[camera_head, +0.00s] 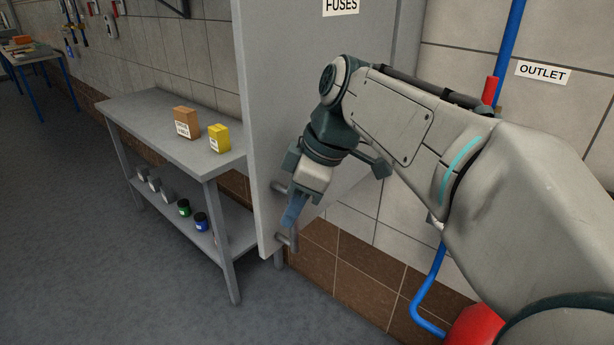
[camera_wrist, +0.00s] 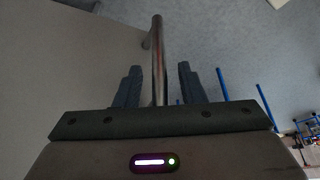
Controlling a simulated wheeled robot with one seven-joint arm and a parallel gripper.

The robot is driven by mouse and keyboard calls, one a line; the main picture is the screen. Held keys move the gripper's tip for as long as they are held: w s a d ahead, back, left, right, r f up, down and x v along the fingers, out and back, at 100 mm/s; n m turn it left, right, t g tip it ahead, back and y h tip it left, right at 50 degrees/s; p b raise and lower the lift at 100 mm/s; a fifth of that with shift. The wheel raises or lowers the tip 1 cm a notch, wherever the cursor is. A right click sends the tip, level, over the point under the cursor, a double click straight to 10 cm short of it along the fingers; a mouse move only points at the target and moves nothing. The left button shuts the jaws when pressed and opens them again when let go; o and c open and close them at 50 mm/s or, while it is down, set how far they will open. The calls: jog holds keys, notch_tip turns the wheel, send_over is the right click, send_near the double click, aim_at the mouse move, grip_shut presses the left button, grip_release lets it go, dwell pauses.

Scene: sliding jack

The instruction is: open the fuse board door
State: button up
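The fuse board door (camera_head: 290,100) is a tall grey panel with a FUSES label at the top. It stands out from the wall at a wide angle, with its free edge to the left. Whatever lies behind it is hidden. Its metal bar handle (camera_head: 284,240) is near the lower free edge, partly covered by my gripper (camera_head: 292,212). In the wrist view, the handle bar (camera_wrist: 158,60) runs between the two fingers of my gripper (camera_wrist: 160,85), with visible gaps on both sides. The fingers are apart, around the bar and not closed on it.
A grey shelf table (camera_head: 150,110) stands behind and left of the door, with an orange-brown box (camera_head: 186,122) and a yellow box (camera_head: 219,138) on top. Several small cans are on its lower shelf. A blue pipe (camera_head: 428,280) runs along the wall at right. Floor at left is clear.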

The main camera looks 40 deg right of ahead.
jog(key=p+v, duration=0.1)
jog(key=v, duration=1.2)
